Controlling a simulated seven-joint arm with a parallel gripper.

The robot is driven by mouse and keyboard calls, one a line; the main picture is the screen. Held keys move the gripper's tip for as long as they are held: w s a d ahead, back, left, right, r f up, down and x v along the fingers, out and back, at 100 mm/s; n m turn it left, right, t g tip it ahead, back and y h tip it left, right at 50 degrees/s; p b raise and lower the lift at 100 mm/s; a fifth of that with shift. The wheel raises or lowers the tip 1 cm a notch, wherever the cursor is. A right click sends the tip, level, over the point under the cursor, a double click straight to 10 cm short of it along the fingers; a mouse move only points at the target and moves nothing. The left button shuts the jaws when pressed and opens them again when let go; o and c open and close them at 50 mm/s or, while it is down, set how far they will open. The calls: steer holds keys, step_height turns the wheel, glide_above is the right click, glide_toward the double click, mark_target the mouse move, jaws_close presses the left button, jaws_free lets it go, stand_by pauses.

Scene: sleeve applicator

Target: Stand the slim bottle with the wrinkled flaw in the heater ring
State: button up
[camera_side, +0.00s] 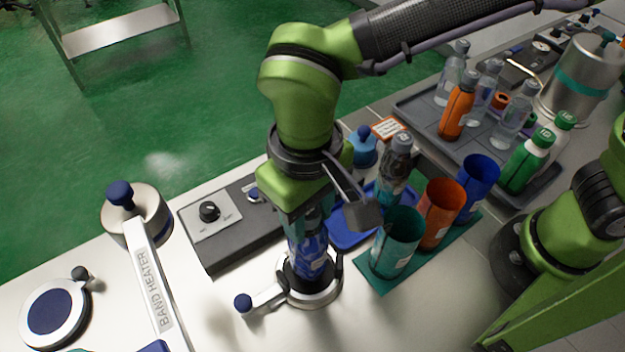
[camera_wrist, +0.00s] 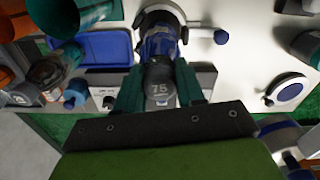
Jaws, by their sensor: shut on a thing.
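My gripper (camera_side: 308,222) points down and is shut on a slim bottle with a blue sleeve (camera_side: 309,256). The wrist view shows its dark cap marked 75 (camera_wrist: 160,86) between my two teal fingers (camera_wrist: 160,98). The bottle is about upright, with its lower end within the heater ring (camera_side: 327,298), a dark and silver ring with a blue-knobbed handle. I cannot tell whether the bottle's base rests on the bottom. The sleeve has pale marks, but wrinkles are too small to make out. The ring also shows in the wrist view (camera_wrist: 146,18).
Teal (camera_side: 396,244), orange (camera_side: 440,215) and blue (camera_side: 477,190) cups stand right of the ring. A grey tray (camera_side: 412,108) holds several bottles. A control box (camera_side: 225,235) and band-heater arm (camera_side: 153,290) are left.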

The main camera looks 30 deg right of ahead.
steer(key=shift+f, duration=1.35)
steer(key=o, duration=1.5)
steer(key=shift+o, duration=0.2)
steer(key=shift+r, duration=4.5)
